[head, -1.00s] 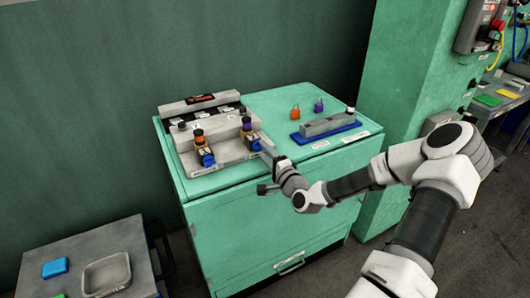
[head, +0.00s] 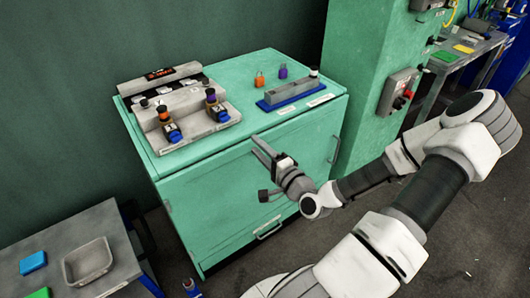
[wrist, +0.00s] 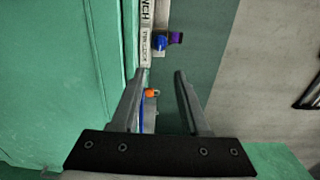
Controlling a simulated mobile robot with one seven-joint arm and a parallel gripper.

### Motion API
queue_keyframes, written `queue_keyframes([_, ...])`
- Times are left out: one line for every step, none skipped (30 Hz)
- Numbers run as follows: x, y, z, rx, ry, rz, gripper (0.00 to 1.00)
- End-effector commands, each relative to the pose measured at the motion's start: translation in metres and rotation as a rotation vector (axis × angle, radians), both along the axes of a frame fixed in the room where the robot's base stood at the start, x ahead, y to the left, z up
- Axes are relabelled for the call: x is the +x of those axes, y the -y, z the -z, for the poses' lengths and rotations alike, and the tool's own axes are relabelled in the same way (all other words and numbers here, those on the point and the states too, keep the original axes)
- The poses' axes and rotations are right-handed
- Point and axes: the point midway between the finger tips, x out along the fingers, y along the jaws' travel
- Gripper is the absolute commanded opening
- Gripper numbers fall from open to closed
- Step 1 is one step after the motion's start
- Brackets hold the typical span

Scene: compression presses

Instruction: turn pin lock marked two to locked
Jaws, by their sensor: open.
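A grey stepped block (head: 188,124) on the cabinet carries two pin locks with blue lower parts. The left pin lock (head: 172,132) has an orange band. The right pin lock (head: 217,112) has a purple one. Their number marks are too small to read, so I cannot tell which is two. My gripper (head: 254,146) is open and empty, in front of the cabinet's front edge, right of the block and apart from both locks. In the wrist view, its fingers (wrist: 158,78) are spread, and a blue and purple part (wrist: 163,42), probably the right lock, shows beyond them.
The green cabinet (head: 230,165) also bears an orange padlock (head: 259,80), a purple padlock (head: 283,71) and a grey bar on a blue base (head: 290,98). A green pillar (head: 375,70) stands at the right. A low table (head: 62,240) with a tray stands at lower left.

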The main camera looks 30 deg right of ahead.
Motion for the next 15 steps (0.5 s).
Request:
queue_keyframes([-0.009,0.002,0.0,0.001,-0.002,0.004,0.45])
queue_keyframes([-0.013,0.001,0.0,0.0,-0.001,0.002,0.45])
queue_keyframes([-0.018,0.002,0.0,0.0,-0.001,0.002,0.45])
queue_keyframes([-0.021,0.002,0.0,-0.001,-0.001,0.002,0.45])
queue_keyframes([-0.024,0.002,0.0,-0.001,-0.001,0.001,0.45])
queue_keyframes([-0.027,0.001,0.0,0.0,-0.001,0.001,0.45])
queue_keyframes([-0.028,0.001,0.0,0.0,-0.001,0.0,0.45])
queue_keyframes([-0.029,0.001,0.0,0.0,-0.001,0.0,0.45])
queue_keyframes([-0.03,0.001,0.0,0.0,0.0,-0.001,0.45])
queue_keyframes([-0.031,0.001,0.0,0.0,0.0,-0.001,0.45])
queue_keyframes([-0.031,0.001,0.0,0.0,0.0,-0.001,0.45])
queue_keyframes([-0.031,0.001,0.0,0.0,0.0,-0.001,0.45])
queue_keyframes([-0.031,0.001,0.0,0.0,0.0,-0.001,0.45])
queue_keyframes([-0.031,0.001,0.0,0.0,0.0,-0.001,0.45])
queue_keyframes([-0.031,0.001,0.0,0.0,0.0,-0.001,0.45])
